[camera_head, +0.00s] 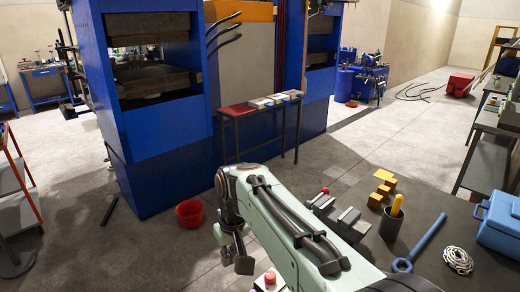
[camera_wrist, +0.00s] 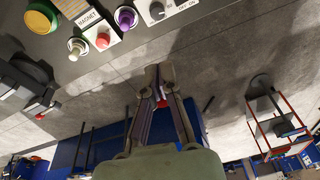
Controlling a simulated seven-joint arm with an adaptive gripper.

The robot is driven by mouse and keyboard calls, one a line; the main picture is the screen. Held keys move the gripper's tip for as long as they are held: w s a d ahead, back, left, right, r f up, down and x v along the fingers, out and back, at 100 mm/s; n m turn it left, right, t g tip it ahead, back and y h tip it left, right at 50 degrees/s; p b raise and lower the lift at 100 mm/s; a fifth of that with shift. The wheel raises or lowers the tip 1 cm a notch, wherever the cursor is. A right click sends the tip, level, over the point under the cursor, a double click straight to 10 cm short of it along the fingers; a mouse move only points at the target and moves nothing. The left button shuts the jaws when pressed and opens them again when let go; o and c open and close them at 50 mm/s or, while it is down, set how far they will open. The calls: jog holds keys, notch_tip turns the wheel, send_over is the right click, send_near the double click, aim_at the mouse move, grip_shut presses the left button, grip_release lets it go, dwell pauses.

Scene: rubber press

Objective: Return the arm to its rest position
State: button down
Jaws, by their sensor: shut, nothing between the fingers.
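My arm (camera_head: 300,240), pale green with black cables along it, reaches from the bottom right of the head view toward the middle. Its end bends down, and my gripper (camera_head: 239,258) hangs over the open floor in front of the blue press. In the wrist view my gripper (camera_wrist: 161,72) is shut, its fingertips together with nothing between them. A grey control panel (camera_wrist: 75,70) with several coloured buttons and a "MAGNET" label lies beyond the fingertips at the top of that view. Part of it, with a red button (camera_head: 270,277), shows at the bottom of the head view.
The blue press (camera_head: 160,165) stands behind, with a narrow table (camera_head: 262,112) against it. A red bucket (camera_head: 190,213) sits on the floor left of my gripper. The dark workbench (camera_head: 455,215) at right carries yellow blocks, a cup, a blue wrench and a blue toolbox (camera_head: 502,222).

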jog(key=s+d+r+m+t, duration=0.1)
jog(key=s+d+r+m, duration=0.35)
jog(key=s+d, duration=0.8)
jog(key=s+d+f+g, duration=0.1)
jog(key=s+f, duration=0.3)
jog(key=s, duration=0.2)
jog(key=s+d+f+m+g, duration=0.1)
jog(key=s+f, duration=0.2)
jog(key=s, duration=0.3)
jog(key=shift+s+d+f+g+h, duration=0.3)
jog(key=shift+s+d+f+g, duration=0.05)
jog(key=shift+s+f+g, duration=0.05)
dwell(1.1)
